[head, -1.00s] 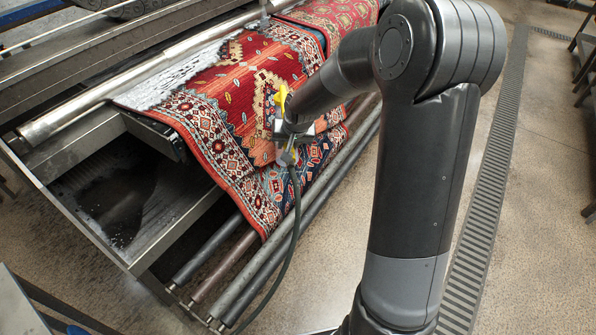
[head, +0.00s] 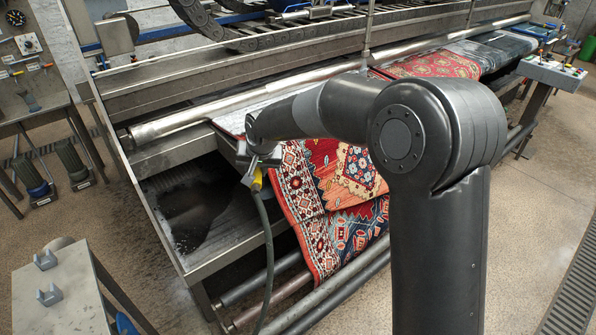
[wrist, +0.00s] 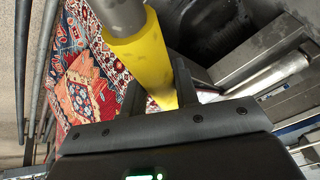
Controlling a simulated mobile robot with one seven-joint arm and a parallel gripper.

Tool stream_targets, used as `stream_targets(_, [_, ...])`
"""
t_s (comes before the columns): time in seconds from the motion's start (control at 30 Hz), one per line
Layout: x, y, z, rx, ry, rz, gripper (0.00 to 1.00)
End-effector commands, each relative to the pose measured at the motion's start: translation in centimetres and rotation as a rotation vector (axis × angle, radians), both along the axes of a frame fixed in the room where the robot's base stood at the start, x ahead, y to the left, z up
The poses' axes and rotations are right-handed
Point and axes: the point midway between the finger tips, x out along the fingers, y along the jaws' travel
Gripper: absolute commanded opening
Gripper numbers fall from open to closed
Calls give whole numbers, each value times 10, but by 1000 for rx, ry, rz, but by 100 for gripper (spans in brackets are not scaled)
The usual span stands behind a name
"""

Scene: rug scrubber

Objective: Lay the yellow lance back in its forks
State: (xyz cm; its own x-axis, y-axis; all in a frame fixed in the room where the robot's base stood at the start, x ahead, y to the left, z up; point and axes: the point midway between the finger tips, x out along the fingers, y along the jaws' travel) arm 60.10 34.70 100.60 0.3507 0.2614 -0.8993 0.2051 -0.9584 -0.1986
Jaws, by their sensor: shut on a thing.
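The yellow lance (wrist: 140,58) is between the two fingers of my gripper (wrist: 157,88), which is shut on it. In the head view only a short yellow piece of the lance (head: 257,180) shows below my gripper (head: 262,160), with a dark hose hanging from it. My gripper is in the air by the left edge of the rug and the open trough. Two small grey forks, one farther (head: 46,260) and one nearer (head: 49,295), stand on a grey stand (head: 82,312) at the lower left, well apart from the lance.
The red patterned rug (head: 312,222) hangs over the machine's front, above metal rollers (head: 335,300). The dark trough (head: 190,205) lies left of it. A side table with gauges (head: 28,95) is at the far left. Open floor (head: 130,255) lies between the stand and the machine.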

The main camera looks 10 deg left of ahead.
Motion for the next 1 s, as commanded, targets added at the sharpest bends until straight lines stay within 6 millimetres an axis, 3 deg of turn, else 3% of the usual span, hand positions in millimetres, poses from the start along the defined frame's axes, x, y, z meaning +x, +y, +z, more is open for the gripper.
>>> stream_targets(0.03, [-9, 23, 5, 2, -3, 29, 0])
stream_targets(0.1, [-21, 51, 10, 3, -6, 62, 0])
stream_targets(0.27, [-53, 112, 21, 3, -8, 131, 0])
stream_targets(0.5, [-116, 196, 38, 4, -13, 233, 0])
stream_targets(0.7, [-173, 253, 51, 6, -20, 307, 0])
stream_targets(0.87, [-213, 286, 60, 8, -24, 353, 0])
stream_targets(1.0, [-246, 315, 50, 5, -20, 391, 0])
